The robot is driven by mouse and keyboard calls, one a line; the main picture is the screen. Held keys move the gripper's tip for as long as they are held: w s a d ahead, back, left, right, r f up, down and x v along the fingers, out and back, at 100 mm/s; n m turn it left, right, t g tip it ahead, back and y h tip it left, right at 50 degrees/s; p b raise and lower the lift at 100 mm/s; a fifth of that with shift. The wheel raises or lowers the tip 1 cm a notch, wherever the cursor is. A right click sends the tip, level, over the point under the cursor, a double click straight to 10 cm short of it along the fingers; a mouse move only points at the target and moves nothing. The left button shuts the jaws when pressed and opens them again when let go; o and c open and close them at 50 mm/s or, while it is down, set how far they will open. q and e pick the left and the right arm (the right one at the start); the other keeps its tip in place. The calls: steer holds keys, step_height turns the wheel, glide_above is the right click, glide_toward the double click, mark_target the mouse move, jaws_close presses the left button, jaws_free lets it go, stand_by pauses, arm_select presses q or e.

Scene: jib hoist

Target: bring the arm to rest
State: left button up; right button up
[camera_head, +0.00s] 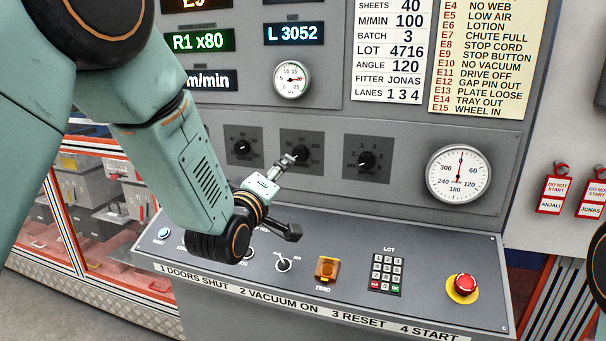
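My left arm (185,160) comes in from the upper left and reaches across the front of a grey control panel. My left gripper (291,196) is open and empty, with its two fingers spread wide. One fingertip shows in front of the middle black dial knob (301,153); I cannot tell whether it touches. The other finger is over the sloping desk (440,278), above a small selector switch (283,264). My arm hides part of the desk's left side. My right gripper is not in view; only a dark rounded piece shows at the right edge.
The desk carries an amber ZERO button (326,268), a keypad (386,273) and a red stop button (465,284). A round gauge (459,174) and a right dial knob (366,161) are on the upright panel. Red-framed shelving (100,190) stands at left. Red tags (553,192) hang at right.

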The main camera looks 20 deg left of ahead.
arm_select(q)
steer(key=s+f+m+g+b, duration=0.2)
steer(key=s+f+m+g, duration=0.45)
steer(key=f, duration=0.85)
steer(key=s+f+m+g+b, duration=0.2)
steer(key=s+f+m+g, duration=0.1)
steer(key=s+f, duration=0.9)
steer(key=s+f+m+g+b, duration=0.1)
steer(key=s+f+g, duration=0.3)
steer(key=s+f, duration=0.7)
steer(key=s+f+m+g+b, duration=0.1)
steer(key=s+f+g+b, duration=0.3)
steer(key=s+f, duration=0.7)
steer(key=s, duration=0.4)
steer(key=shift+s+a+f+y, duration=0.2)
steer(key=shift+s+f+y, duration=0.1)
steer(key=shift+s, duration=0.1)
steer(key=shift+a+g, duration=0.1)
steer(key=shift+g, duration=0.15)
